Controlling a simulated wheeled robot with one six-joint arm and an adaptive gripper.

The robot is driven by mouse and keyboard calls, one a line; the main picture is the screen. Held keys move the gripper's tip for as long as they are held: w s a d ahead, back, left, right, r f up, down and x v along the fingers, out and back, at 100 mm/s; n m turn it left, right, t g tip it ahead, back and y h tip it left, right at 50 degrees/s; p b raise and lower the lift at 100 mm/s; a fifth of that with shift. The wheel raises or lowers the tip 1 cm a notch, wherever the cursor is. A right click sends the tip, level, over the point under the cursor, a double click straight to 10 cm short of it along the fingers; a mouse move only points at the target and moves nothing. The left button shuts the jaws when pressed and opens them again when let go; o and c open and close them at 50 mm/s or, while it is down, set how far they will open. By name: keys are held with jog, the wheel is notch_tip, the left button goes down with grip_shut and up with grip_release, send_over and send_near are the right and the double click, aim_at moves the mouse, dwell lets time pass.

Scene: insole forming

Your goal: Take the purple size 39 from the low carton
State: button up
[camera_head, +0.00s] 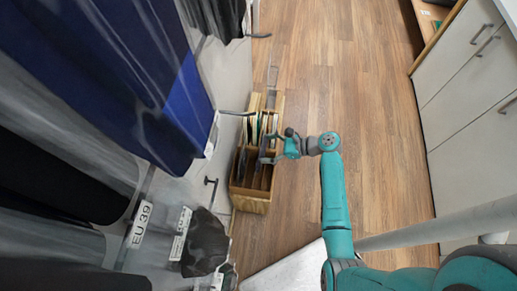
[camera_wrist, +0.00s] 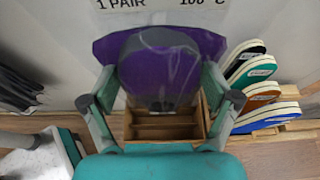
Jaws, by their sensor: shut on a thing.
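My gripper (camera_head: 272,159) reaches in from the right over the low wooden carton (camera_head: 250,205) on the floor. In the wrist view my gripper (camera_wrist: 160,88) is shut on a purple insole (camera_wrist: 196,42), which lies across the picture between the two fingers. A greyish see-through shape covers its middle. No size mark on it is readable. Below it the carton's slots (camera_wrist: 166,132) look empty. In the head view the held insole cannot be told apart clearly.
Several labelled insoles, among them an orange one (camera_wrist: 252,98), stand right of the slots. Dark and blue hanging pieces (camera_head: 120,70) and an EU 39 label (camera_head: 139,224) are at left. White drawers (camera_head: 470,110) stand at right. The wooden floor (camera_head: 350,90) between is clear.

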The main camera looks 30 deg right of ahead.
jog(key=s+d, duration=0.3)
jog(key=d, duration=0.1)
jog(key=s+d, duration=0.2)
jog(key=d, duration=0.2)
jog(key=s+d, duration=0.3)
jog(key=shift+s+d, duration=0.3)
jog(key=shift+d, duration=0.1)
jog(key=shift+a, duration=0.1)
dwell(0.7)
